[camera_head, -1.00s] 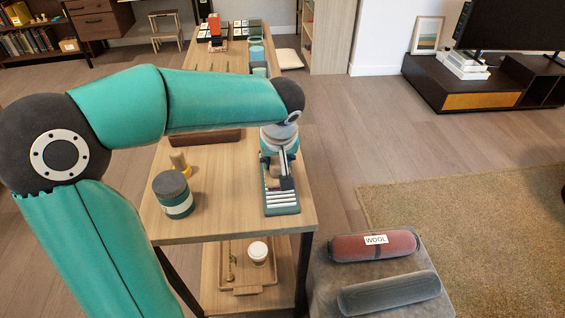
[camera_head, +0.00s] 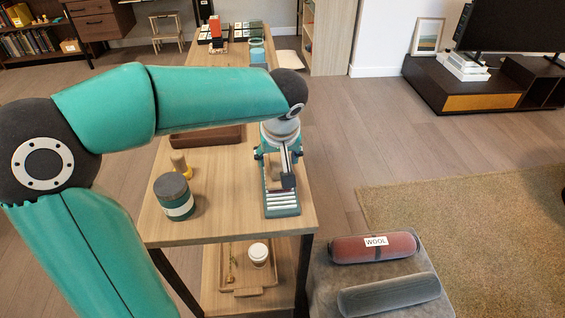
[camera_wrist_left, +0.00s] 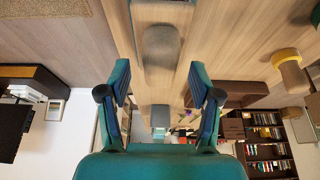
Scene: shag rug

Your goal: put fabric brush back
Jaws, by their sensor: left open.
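A teal slatted rack or base (camera_head: 282,211) with pale bars lies near the front right of the wooden table (camera_head: 235,225). My left gripper (camera_head: 280,165) is above its far end and hides part of it. In the left wrist view its fingers (camera_wrist_left: 162,95) are spread apart with nothing between their tips. A grey rounded block (camera_wrist_left: 161,45) shows beyond them, in line with the gap; it may be the fabric brush, but I cannot tell for sure. A small tan and yellow knobbed piece (camera_head: 180,163) stands at the left. My right gripper is out of view.
A green and grey lidded jar (camera_head: 174,195) stands at the table's front left. A brown tray (camera_head: 207,136) lies behind. A cup (camera_head: 258,253) is on the lower shelf. A roll labelled WOOL (camera_head: 375,246) and a grey roll (camera_head: 390,294) rest on a grey seat at right.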

